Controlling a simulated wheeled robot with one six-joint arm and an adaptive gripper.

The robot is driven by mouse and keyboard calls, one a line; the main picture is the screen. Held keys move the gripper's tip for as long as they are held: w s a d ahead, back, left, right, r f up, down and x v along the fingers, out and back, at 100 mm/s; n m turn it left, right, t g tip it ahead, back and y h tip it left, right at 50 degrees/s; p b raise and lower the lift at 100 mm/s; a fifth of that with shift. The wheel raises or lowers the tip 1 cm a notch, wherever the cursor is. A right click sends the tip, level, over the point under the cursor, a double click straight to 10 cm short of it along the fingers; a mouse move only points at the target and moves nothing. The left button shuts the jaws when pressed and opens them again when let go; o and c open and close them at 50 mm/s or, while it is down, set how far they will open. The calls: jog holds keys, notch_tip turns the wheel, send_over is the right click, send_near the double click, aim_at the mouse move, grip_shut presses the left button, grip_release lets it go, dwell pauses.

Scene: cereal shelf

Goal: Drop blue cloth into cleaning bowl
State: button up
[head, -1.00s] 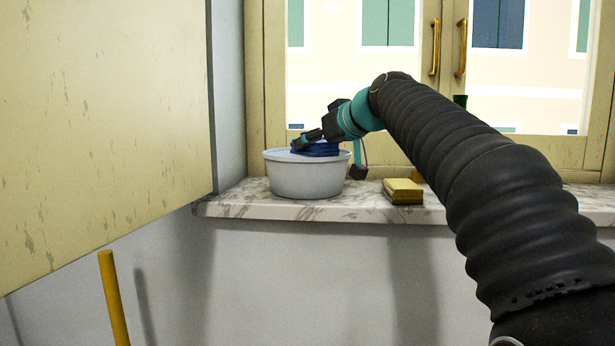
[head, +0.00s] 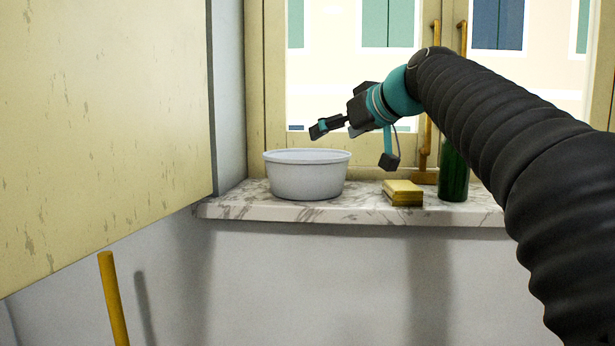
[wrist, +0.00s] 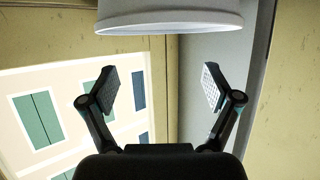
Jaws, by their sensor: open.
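The white cleaning bowl (head: 306,178) stands upright on the marble sill in the head view. Its inside is hidden by its wall, and the blue cloth does not show in either view now. My gripper (head: 318,129) is above the bowl's right part, clear of its rim, pointing left. In the wrist view my gripper (wrist: 160,86) has its two fingers spread wide with nothing between them. The bowl's rim (wrist: 170,28) shows at the top of that view, beyond the fingertips.
A yellow sponge-like block (head: 402,193) lies on the sill (head: 345,208) right of the bowl. A dark green bottle (head: 453,175) stands farther right, near a wooden object (head: 425,160). A window is behind. A cream panel (head: 100,120) fills the left. A yellow pole (head: 113,300) stands below.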

jog(key=v, duration=0.4)
jog(key=shift+s+d+r, duration=0.1)
jog(key=shift+s+d, duration=0.1)
jog(key=shift+s, duration=0.05)
jog(key=s+d+f+m+g+h, duration=0.1)
jog(key=s+d+f, duration=0.3)
jog(key=s+f, duration=0.5)
jog(key=s+d+f+m+g+h, duration=0.2)
jog(key=s+d+f+m+h, duration=0.2)
jog(key=s+f, duration=0.6)
jog(key=s+d+f+m+g+h, duration=0.1)
jog(key=s+f, duration=0.9)
jog(key=f, duration=1.3)
jog(key=d+m+h, duration=0.1)
jog(key=d+h, duration=0.1)
jog(key=d, duration=0.1)
jog(key=shift+d+m+g, duration=0.2)
jog(key=shift+m+g, duration=0.2)
